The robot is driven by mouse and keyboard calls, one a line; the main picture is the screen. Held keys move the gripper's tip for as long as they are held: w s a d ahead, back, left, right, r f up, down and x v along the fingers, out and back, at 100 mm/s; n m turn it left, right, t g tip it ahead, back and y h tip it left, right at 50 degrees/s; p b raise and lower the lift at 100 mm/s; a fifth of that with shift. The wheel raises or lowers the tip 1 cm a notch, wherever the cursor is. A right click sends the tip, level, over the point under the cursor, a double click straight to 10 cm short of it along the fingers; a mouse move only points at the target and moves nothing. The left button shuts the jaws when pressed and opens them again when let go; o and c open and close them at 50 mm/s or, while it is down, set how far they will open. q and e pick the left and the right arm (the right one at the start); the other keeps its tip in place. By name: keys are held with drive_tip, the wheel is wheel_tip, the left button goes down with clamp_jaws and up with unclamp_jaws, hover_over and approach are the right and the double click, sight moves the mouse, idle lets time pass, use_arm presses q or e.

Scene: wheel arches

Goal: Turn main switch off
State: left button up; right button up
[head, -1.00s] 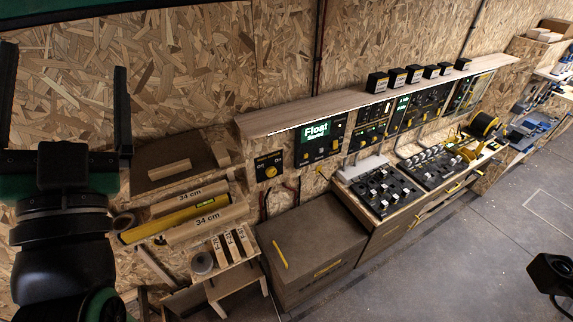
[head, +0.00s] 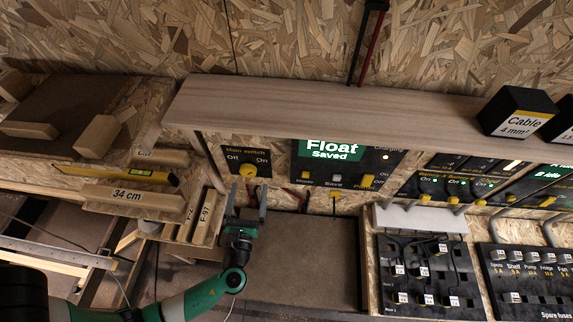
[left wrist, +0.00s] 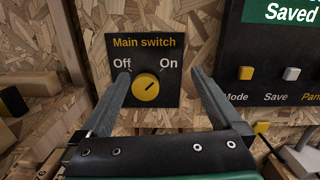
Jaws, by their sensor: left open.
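The main switch is a round yellow knob (head: 248,171) on a black panel below the wooden shelf, between the labels Off on the left and On on the right. In the left wrist view the knob (left wrist: 146,87) has a dark mark that slants up to the right, toward On. My left gripper (head: 248,195) is open and empty, just below and in front of the panel. In the left wrist view its fingers (left wrist: 161,73) stand on either side of the knob, apart from it. My right gripper is not in view.
A black panel with a green Float Saved display (head: 331,149) is right of the switch. The wooden shelf (head: 330,115) juts out above. Small wooden blocks (head: 205,217) and a piece marked 34 cm (head: 128,197) lie left of my gripper.

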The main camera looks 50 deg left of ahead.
use_arm(q)
approach(247, 175)
wheel_tip(247, 175, up, 3)
drive_tip(key=w+d, duration=0.1)
drive_tip(key=d, duration=0.1)
wheel_tip(247, 175, down, 2)
drive_tip(key=s+m+b, duration=0.1)
drive_tip(key=s+b, duration=0.1)
drive_tip(key=s, duration=0.1)
drive_tip(key=shift+h, duration=0.4)
drive_tip(key=x, duration=1.2)
drive_tip(key=shift+a+f, duration=0.15)
drive_tip(key=shift+f, duration=0.05)
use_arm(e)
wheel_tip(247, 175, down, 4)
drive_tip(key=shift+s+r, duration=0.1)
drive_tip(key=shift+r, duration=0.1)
use_arm(q)
drive_tip(key=c, duration=1.4)
